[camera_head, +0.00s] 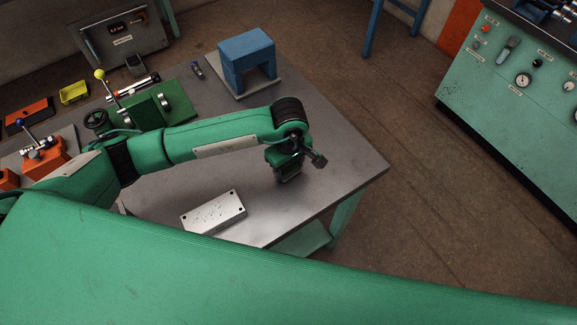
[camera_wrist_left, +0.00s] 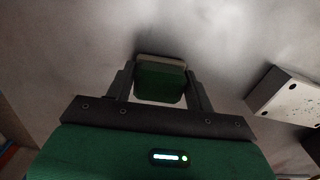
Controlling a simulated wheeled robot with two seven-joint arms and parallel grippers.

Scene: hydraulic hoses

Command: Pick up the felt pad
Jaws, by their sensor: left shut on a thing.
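The felt pad (camera_wrist_left: 160,85) shows in the left wrist view as a small green block with a pale far edge. It sits between the two fingers of my left gripper (camera_wrist_left: 160,72), which is shut on it. In the head view my left gripper (camera_head: 287,168) points down over the right part of the grey metal table (camera_head: 335,160). The pad is mostly hidden there by the gripper. I cannot tell whether the pad touches the tabletop. My right gripper is not in view.
A silver block with holes (camera_head: 214,211) lies near the table's front edge. A blue stand (camera_head: 246,52) is at the back. A green fixture (camera_head: 150,108) and an orange valve (camera_head: 45,156) are left. The tabletop around the gripper is clear.

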